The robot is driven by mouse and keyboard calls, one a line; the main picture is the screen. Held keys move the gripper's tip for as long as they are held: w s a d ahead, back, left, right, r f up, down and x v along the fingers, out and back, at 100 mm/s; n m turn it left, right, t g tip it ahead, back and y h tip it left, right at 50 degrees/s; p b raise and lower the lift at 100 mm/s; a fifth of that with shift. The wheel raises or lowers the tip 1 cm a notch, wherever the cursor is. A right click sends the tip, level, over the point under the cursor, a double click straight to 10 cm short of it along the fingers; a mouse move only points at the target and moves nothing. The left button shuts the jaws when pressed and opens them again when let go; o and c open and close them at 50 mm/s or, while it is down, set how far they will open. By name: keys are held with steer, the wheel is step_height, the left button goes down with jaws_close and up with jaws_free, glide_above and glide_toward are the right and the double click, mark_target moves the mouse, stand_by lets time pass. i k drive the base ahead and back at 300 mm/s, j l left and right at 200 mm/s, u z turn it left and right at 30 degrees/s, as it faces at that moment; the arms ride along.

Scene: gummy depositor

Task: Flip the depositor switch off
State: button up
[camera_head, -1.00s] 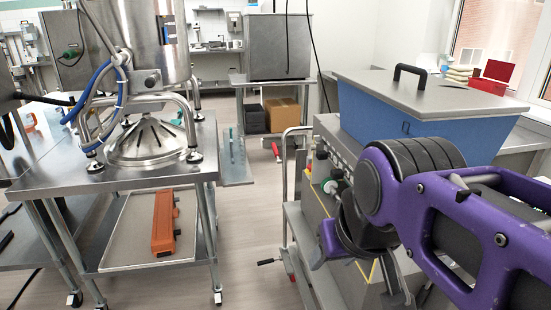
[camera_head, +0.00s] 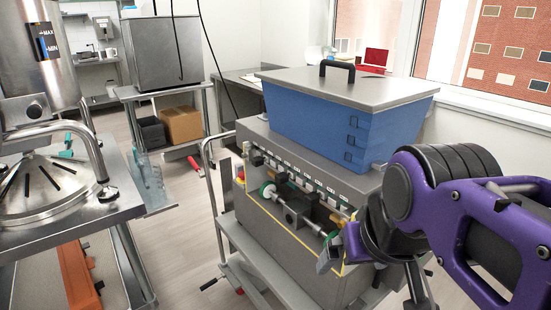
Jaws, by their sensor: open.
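The depositor (camera_head: 300,215) is a grey machine on a cart in the middle, with a blue hopper (camera_head: 345,115) and a lidded top. My gripper (camera_head: 374,274) is at the lower right, in front of the depositor's right end, partly hidden by my purple arm. It is open and appears empty.
A steel table (camera_head: 125,200) with a metal kettle (camera_head: 40,75) stands at the left, an orange object (camera_head: 78,275) on its lower shelf. A cart handle (camera_head: 213,205) rises left of the depositor. Floor (camera_head: 180,240) is clear between them. A window is behind at right.

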mark_target(428, 273)
steer(key=j+z, duration=0.4)
steer(key=z, duration=0.7)
steer(key=k+z, duration=0.2)
steer(key=z, duration=0.15)
steer(key=i+l, duration=0.75)
steer(key=i, duration=0.2)
steer(key=i+l, duration=0.3)
steer(key=i, duration=0.2)
steer(key=l+u, duration=0.3)
steer(key=i+l+z, duration=0.35)
steer(key=l, duration=0.2)
steer(key=i, duration=0.05)
